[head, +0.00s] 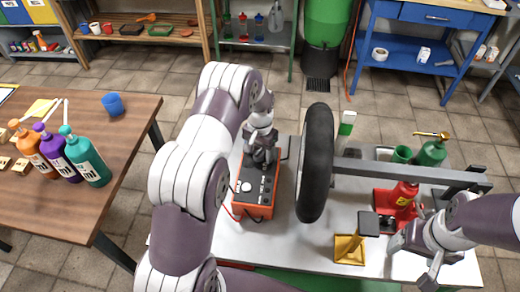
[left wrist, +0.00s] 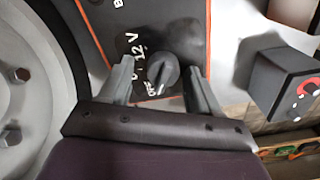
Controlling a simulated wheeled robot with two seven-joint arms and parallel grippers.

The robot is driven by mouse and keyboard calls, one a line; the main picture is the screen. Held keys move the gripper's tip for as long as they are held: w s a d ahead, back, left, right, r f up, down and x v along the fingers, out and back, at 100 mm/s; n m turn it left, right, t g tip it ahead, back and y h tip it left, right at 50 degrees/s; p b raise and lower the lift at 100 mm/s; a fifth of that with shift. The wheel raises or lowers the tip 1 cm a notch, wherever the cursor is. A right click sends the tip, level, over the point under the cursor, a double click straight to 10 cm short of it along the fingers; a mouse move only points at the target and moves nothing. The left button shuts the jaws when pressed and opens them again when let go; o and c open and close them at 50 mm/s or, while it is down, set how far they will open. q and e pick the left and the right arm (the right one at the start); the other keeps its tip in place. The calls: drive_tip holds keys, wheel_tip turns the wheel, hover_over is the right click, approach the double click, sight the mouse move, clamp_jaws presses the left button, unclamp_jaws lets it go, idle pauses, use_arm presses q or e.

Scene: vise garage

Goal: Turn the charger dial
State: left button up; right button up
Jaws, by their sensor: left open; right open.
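The charger (head: 253,196) is a red-orange box with a black front panel, standing on the light bench left of the black tyre. My left gripper (head: 262,160) is over its upper part and hides the dial in the head view. In the left wrist view, the dark grey dial (left wrist: 163,70) is on the charger's black panel (left wrist: 150,20), near the markings "12 V" and "OFF". My left gripper (left wrist: 158,68) is open, with one finger on either side of the dial; I cannot tell whether they touch it. My right gripper (head: 411,264) is open and empty at the bench's right front.
The tyre (head: 316,162) stands close right of the left gripper. A brown table (head: 110,120) with several bottles is at left.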

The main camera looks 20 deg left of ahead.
use_arm(q)
drive_tip(key=shift+w+a+f, duration=0.1)
drive_tip(key=shift+a, duration=0.1)
drive_tip(key=shift+c, duration=0.9)
drive_tip(key=shift+s, duration=0.2)
drive_tip(key=c, duration=0.5)
drive_tip(key=shift+s+r, duration=0.1)
drive_tip(key=shift+r, duration=0.15)
drive_tip(key=c, duration=0.4)
drive_tip(key=shift+o, duration=0.2)
